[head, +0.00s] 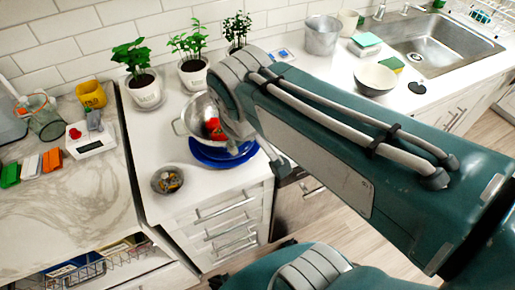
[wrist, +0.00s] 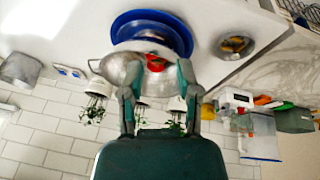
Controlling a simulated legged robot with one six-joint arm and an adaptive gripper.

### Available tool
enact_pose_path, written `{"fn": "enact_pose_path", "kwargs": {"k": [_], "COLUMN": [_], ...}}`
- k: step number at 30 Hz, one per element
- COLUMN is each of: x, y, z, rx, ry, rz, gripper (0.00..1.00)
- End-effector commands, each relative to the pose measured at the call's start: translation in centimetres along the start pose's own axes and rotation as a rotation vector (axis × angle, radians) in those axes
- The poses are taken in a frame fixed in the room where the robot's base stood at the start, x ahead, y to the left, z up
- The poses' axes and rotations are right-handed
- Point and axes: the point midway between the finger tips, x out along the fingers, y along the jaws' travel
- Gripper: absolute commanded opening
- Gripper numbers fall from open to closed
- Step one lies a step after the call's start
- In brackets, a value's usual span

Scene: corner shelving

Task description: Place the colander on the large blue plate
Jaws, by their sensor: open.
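The metal colander (head: 187,124) is on the white counter by the blue plate, with a red item (head: 214,127) in it. The large blue plate (head: 205,157) lies just in front of the colander, partly hidden by my arm. In the wrist view the colander (wrist: 118,70) overlaps the edge of the blue plate (wrist: 128,22); I cannot tell whether they touch. My gripper (wrist: 159,66) is open, its two fingers spread on either side of the red item and part of the colander. In the head view my own arm hides most of the gripper.
Potted plants (head: 144,90) stand along the wall behind the colander. A small bowl (head: 167,180) sits at the counter's front left. A white bowl (head: 375,79), a metal pot (head: 321,35) and the sink (head: 440,45) are to the right. Counter left of the colander is clear.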

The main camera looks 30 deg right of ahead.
Motion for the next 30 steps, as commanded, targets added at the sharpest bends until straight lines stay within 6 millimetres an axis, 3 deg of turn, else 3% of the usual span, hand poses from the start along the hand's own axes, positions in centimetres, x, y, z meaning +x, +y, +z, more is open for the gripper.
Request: {"fn": "enact_pose_path", "kwargs": {"k": [3, 7, 30], "x": [-0.4, -0.4, -0.4], "y": [0.6, 0.7, 0.7], "z": [2.4, 3.6, 3.9], "rx": [0.168, 0.272, 0.300], "ry": [0.094, 0.156, 0.173], "rz": [-0.031, -0.052, -0.058], "gripper": [0.43, 0.43, 0.43]}}
